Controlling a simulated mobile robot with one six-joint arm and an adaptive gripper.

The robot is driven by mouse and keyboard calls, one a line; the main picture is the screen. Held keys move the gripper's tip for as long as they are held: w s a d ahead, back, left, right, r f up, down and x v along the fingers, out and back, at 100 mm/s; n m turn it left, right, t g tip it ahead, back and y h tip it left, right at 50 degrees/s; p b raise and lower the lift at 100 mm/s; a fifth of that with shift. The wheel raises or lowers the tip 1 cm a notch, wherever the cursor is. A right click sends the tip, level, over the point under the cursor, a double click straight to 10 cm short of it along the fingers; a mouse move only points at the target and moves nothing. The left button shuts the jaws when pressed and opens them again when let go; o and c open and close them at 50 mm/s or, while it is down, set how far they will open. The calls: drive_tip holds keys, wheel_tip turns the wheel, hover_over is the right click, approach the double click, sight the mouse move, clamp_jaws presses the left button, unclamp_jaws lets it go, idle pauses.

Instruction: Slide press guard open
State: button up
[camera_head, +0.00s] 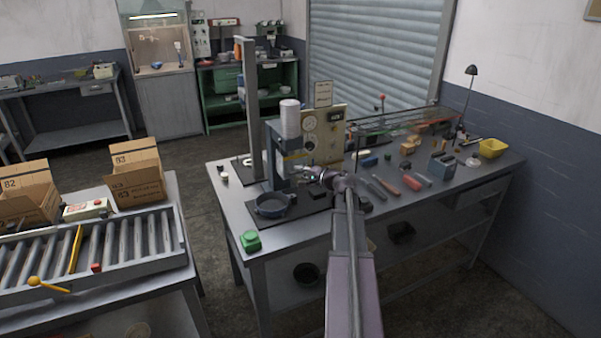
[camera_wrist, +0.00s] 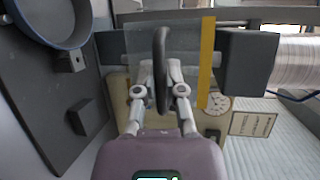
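The press (camera_head: 282,172) stands on the workbench, with a white cylinder on top and a gauge panel beside it. Its guard is a clear panel with a yellow edge strip (camera_wrist: 207,62) and an upright black handle (camera_wrist: 161,50). My gripper (camera_wrist: 160,72) is at the handle, one finger on each side, and looks closed on it; the pad contact is partly hidden. In the head view my gripper (camera_head: 325,177) is in front of the press, right of the pan.
A green object (camera_head: 250,241) lies near the bench's front left corner. Several hand tools (camera_head: 385,187) lie right of my arm. A tall grey post (camera_head: 249,100) stands behind the press. The roller conveyor (camera_head: 90,250) is at left, across an open floor gap.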

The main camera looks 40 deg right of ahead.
drive_tip(key=o, duration=0.4)
drive_tip(key=shift+f, duration=0.25)
wheel_tip(320, 180, down, 6)
drive_tip(key=r+b, duration=0.1)
drive_tip(key=b, duration=0.5)
drive_tip(key=p+v, duration=0.3)
drive_tip(key=v, duration=1.1)
drive_tip(key=w+a+f+n+g+y, duration=0.1)
drive_tip(key=a+f+n+g, duration=0.2)
drive_tip(key=a, duration=0.5)
drive_tip(key=w+a+f+n+g+y+b, duration=0.1)
drive_tip(key=w+a+f+n+g, duration=0.1)
drive_tip(key=a, duration=0.7)
drive_tip(key=w+a+f+n+g+y, duration=0.1)
drive_tip(key=w+a+f+n+g, duration=0.1)
drive_tip(key=a+f, duration=0.4)
drive_tip(key=shift+w+a+f+n+g+b, duration=0.1)
drive_tip(key=shift+a+n+g+b, duration=0.1)
drive_tip(key=shift+a+n+g, duration=0.45)
drive_tip(key=shift+w+a+f+n+g+b, duration=0.15)
drive_tip(key=shift+a+n+g, duration=0.1)
drive_tip(key=shift+a, duration=0.7)
drive_tip(key=shift+s+a+f+g, duration=0.1)
drive_tip(key=shift+a+f+g, duration=0.05)
drive_tip(key=shift+a, duration=0.25)
drive_tip(key=shift+s+a+f+g, duration=0.1)
drive_tip(key=shift+a+g, duration=0.05)
drive_tip(key=shift+a, duration=0.2)
